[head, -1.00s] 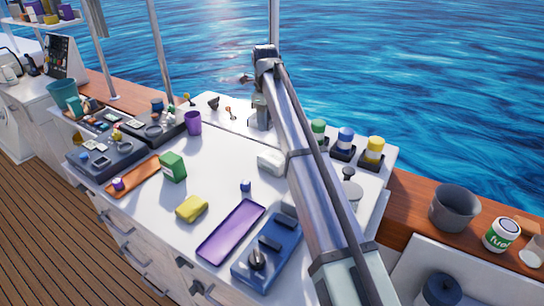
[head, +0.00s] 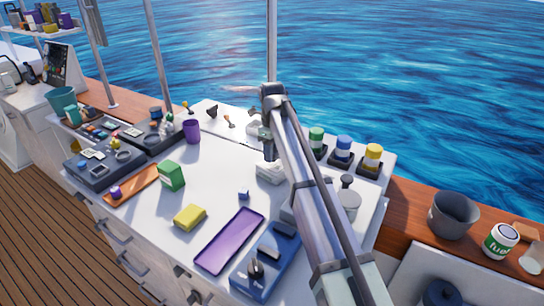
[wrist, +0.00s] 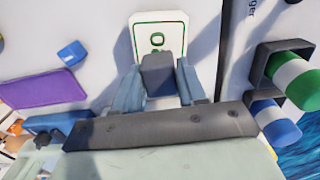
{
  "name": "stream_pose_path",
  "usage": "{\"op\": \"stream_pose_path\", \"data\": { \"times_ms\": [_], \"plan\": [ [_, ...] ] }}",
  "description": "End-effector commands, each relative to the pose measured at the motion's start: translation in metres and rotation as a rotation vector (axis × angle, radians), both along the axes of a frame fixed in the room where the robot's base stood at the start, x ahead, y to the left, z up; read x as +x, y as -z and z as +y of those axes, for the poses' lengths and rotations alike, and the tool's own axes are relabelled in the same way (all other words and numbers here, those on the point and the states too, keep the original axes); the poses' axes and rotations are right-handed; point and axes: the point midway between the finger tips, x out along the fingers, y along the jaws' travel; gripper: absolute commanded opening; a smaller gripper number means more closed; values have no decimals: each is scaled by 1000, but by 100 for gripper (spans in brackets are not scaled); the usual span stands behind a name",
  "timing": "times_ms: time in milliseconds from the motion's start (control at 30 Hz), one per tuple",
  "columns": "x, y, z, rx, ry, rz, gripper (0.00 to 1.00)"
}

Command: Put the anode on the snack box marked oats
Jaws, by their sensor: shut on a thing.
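My gripper (wrist: 159,82) is shut on a dark grey block (wrist: 158,66), which I take for the anode. Its two blue-grey fingers press on the block's sides. A white box (wrist: 158,27) with a green-edged label and a green mark lies below and beyond the block in the wrist view. Its wording is not readable, so I cannot tell if it says oats. In the head view my gripper (head: 268,148) points down just above the white box (head: 270,173), and a gap seems to remain. A green box (head: 171,175) stands to the left, its marking too small to read.
A purple tray (head: 229,241), a yellow sponge-like block (head: 190,216) and a small blue thing (head: 244,195) lie on the white top. Green, blue (head: 343,148) and yellow-topped containers stand in dark holders to the right. The white top left of the box is mostly clear.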

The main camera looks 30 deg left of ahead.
Motion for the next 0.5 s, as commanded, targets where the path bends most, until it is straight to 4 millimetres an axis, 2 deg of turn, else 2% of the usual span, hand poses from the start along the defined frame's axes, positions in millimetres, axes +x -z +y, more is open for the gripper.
{"op": "stream_pose_path", "data": {
  "times_ms": [133, 500],
  "plan": [
    [0, 18, 0, -1, 0, 1, 0],
    [0, 21, 0, 0, 0, 0, 0]
  ]
}}
